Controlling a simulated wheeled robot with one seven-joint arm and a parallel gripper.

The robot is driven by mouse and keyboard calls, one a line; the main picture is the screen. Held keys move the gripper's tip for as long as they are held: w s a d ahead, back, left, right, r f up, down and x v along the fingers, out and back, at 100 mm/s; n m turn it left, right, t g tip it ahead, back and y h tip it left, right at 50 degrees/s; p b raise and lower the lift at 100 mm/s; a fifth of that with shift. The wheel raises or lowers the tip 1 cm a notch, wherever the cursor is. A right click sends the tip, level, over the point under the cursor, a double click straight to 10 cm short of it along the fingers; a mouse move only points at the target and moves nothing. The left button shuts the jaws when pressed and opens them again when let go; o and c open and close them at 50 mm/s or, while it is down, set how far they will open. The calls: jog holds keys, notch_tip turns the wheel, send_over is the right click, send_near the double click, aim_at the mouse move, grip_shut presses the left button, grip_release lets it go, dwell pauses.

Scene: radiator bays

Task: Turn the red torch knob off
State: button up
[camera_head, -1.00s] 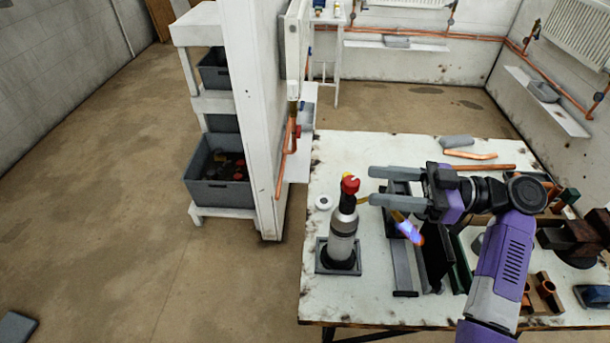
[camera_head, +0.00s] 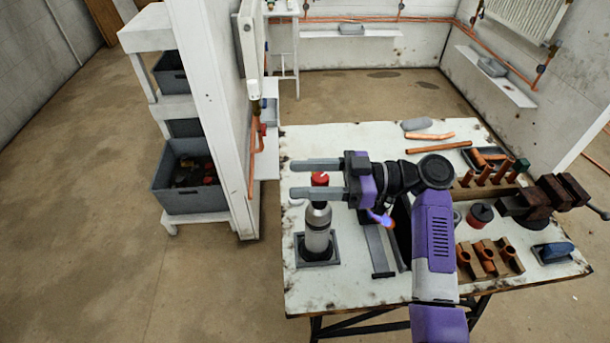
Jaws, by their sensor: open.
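In this view the red knob shows between the two fingers; contact cannot be told. A bluish flame with an orange end (camera_head: 384,220) shows below my gripper's wrist. The torch's nozzle is mostly hidden behind my gripper.
A white shelf post (camera_head: 215,110) and shelves with grey bins (camera_head: 187,178) stand left of the workbench (camera_head: 350,290). Copper pipes (camera_head: 438,147), fitting blocks (camera_head: 490,260) and a vise (camera_head: 540,200) occupy its right side. The bench's front left is clear.

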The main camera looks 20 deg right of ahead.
grip_shut()
